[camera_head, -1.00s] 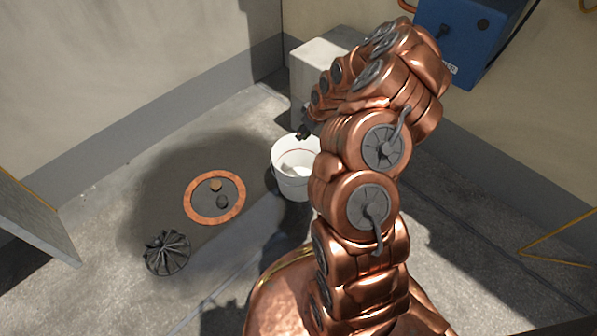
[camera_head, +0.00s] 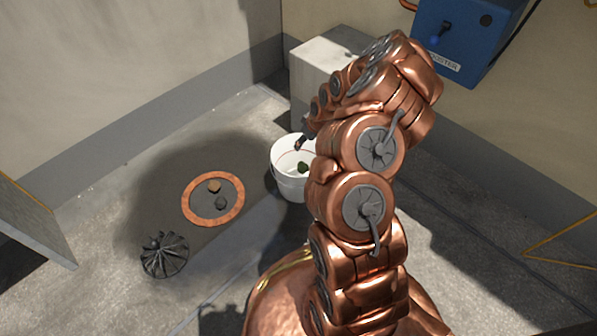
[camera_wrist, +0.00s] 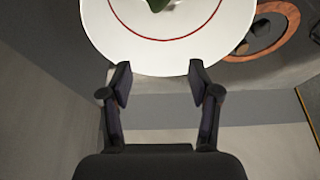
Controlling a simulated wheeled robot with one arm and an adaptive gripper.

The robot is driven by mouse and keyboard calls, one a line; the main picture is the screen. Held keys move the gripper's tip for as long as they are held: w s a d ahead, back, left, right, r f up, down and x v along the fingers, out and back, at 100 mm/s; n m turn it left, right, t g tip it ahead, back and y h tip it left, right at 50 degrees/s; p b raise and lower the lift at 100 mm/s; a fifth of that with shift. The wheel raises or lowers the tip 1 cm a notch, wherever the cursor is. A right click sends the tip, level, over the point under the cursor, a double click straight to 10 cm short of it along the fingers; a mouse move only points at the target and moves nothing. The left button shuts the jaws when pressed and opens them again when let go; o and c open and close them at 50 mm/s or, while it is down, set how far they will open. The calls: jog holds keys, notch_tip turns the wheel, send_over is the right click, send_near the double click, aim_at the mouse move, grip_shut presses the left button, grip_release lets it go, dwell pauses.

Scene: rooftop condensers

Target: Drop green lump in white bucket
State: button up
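The white bucket (camera_head: 287,184) stands on the floor left of my arm. It also shows at the top of the wrist view (camera_wrist: 140,52), with a thin red line around its inside. The green lump (camera_head: 303,167) is in the bucket. Part of it shows at the top edge of the wrist view (camera_wrist: 157,4). My gripper (camera_wrist: 160,82) is open and empty, with its fingertips apart at the near rim of the bucket. In the head view my arm hides most of the gripper and the bucket's right side.
An orange ring (camera_head: 188,211) lies on the floor with an orange-brown lump (camera_head: 214,186) and a dark lump (camera_head: 221,204) inside it. A dark finned wheel (camera_head: 164,256) lies nearby. A pale block (camera_head: 318,62) stands behind the bucket. A blue box (camera_head: 462,38) hangs on the right wall.

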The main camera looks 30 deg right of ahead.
jog(key=shift+o, duration=0.8)
jog(key=v, duration=1.2)
